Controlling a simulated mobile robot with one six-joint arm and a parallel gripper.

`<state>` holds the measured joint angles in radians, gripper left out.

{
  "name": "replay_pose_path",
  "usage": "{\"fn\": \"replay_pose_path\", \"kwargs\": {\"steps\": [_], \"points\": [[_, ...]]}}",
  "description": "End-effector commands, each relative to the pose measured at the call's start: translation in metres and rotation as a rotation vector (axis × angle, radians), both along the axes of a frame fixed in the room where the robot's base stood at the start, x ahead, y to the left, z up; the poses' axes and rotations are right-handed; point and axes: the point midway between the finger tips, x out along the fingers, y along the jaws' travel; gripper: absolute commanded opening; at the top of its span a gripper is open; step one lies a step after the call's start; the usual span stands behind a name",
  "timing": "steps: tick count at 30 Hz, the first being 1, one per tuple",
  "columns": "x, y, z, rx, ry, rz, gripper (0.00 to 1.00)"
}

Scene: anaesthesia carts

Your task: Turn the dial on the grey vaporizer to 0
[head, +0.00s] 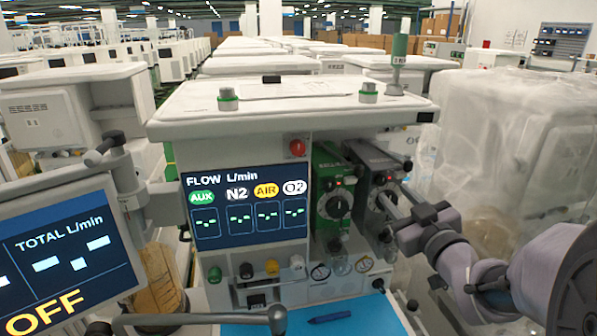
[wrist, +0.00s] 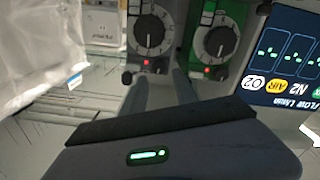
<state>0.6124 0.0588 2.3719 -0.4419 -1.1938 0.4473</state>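The grey vaporizer (head: 373,161) stands on the right of the machine front, beside the green vaporizer (head: 327,170). Its round dark dial (wrist: 152,36) has pale markings and shows upside down in the wrist view; the setting is too small to read. In the head view my gripper partly covers the grey vaporizer's dial. My gripper (wrist: 160,76) is open and empty. Its two fingers stand apart, pointing toward the grey vaporizer's front, with the dial beyond their tips. I see no clear contact with the dial.
The green vaporizer's own dial (wrist: 216,43) is close beside the grey one. A flow screen (head: 243,199) is left of the vaporizers. A blue work surface (head: 300,322) with a pen (head: 329,317) lies below. A plastic-wrapped cart (head: 505,140) stands at right.

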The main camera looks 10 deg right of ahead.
Motion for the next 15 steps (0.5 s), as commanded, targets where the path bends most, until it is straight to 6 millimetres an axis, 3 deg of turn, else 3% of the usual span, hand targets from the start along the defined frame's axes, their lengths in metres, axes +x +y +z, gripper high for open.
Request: {"fn": "replay_pose_path", "kwargs": {"steps": [3, 6, 15], "points": [[0.029, 0.001, -0.002, 0.0, 0.0, 0.002, 0.35], [0.045, 0.001, -0.002, 0.0, 0.0, 0.001, 0.35], [0.058, 0.001, 0.0, -0.001, -0.001, -0.002, 0.35]]}}
